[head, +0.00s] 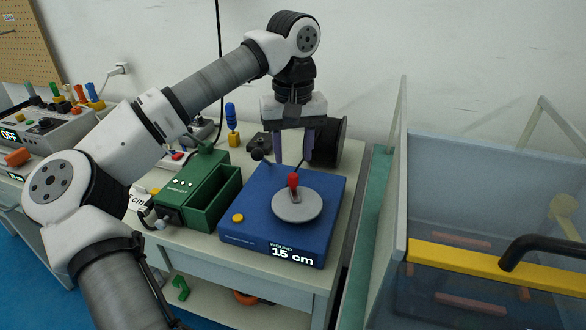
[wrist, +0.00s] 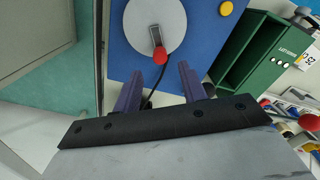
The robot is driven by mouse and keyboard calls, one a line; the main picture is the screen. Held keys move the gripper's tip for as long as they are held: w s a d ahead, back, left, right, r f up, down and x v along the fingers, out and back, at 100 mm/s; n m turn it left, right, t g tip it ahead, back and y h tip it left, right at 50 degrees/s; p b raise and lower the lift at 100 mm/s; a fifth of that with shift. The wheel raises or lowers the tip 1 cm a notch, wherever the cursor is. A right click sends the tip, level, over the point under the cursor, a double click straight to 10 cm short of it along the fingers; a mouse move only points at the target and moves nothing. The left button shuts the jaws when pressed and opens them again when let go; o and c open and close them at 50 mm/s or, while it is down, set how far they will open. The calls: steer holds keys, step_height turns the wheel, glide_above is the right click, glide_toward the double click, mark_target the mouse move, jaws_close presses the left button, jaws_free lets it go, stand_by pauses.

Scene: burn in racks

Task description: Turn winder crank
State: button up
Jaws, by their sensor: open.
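The winder is a blue box (head: 250,225) on the bench, with a round grey disc (head: 297,207) on top and a display reading "WOUND 15 cm". The crank has a red knob (head: 293,180) standing on the disc; in the wrist view the red knob (wrist: 160,56) sits at the end of a short grey arm (wrist: 155,37) on the disc. My gripper (head: 294,158) points down above and behind the knob. Its purple fingers (wrist: 160,80) are open with a gap between them, and the knob lies just beyond the tips, apart from them as far as I can tell.
A green open box (head: 205,190) stands left of the winder. A dark spool (head: 328,143) is behind it, with a blue screwdriver (head: 231,117) nearby. A clear-walled bin with a yellow bar (head: 480,262) is at the right. A control panel (head: 45,128) is at far left.

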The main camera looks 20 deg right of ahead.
step_height(320, 180, up, 7)
stand_by(0.3)
